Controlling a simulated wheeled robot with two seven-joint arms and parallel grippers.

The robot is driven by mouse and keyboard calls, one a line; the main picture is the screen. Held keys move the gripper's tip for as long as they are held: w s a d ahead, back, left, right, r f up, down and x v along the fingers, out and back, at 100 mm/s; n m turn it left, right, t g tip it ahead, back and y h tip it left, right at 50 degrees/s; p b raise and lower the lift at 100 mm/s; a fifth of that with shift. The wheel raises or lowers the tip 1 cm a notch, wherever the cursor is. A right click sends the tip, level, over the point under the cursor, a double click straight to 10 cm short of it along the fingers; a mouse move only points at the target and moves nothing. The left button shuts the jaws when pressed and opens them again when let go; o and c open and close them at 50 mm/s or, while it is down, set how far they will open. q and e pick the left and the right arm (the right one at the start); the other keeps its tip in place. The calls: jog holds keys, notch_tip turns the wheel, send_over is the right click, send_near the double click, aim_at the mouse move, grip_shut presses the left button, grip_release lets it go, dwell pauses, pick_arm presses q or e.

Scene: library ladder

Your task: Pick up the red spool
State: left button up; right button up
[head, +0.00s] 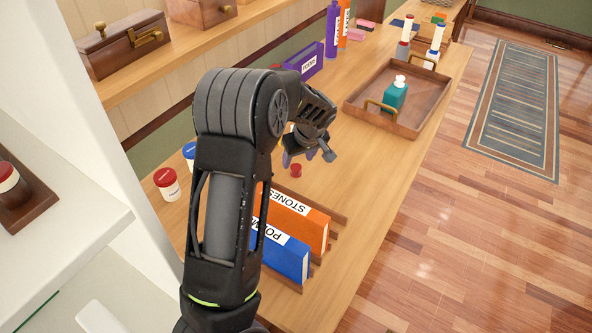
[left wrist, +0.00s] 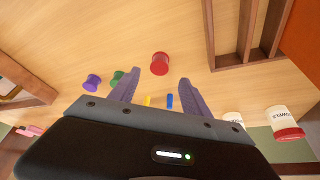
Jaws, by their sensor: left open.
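The red spool (head: 295,169) stands on the wooden counter just below my left gripper (head: 309,157) in the head view. In the left wrist view the red spool (left wrist: 159,63) lies ahead of the two purple fingers, near the middle of the gap between them. My left gripper (left wrist: 158,84) is open, with nothing between its fingers. The spool is apart from both fingers in that view. My right gripper is in neither view.
An orange book (head: 300,222) and a blue book (head: 280,254) stand in a wooden rack near the spool. Purple (left wrist: 93,82), green (left wrist: 116,78), yellow (left wrist: 148,100) and blue (left wrist: 169,101) spools are nearby. A wooden tray (head: 432,102) holds a teal bottle (head: 395,96).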

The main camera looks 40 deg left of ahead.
aim_at(296, 167)
pick_arm(q)
jog(key=p+x, duration=0.1)
jog(key=x, duration=0.4)
jog(key=shift+d+f, duration=0.15)
jog(key=shift+c, duration=0.6)
grip_shut()
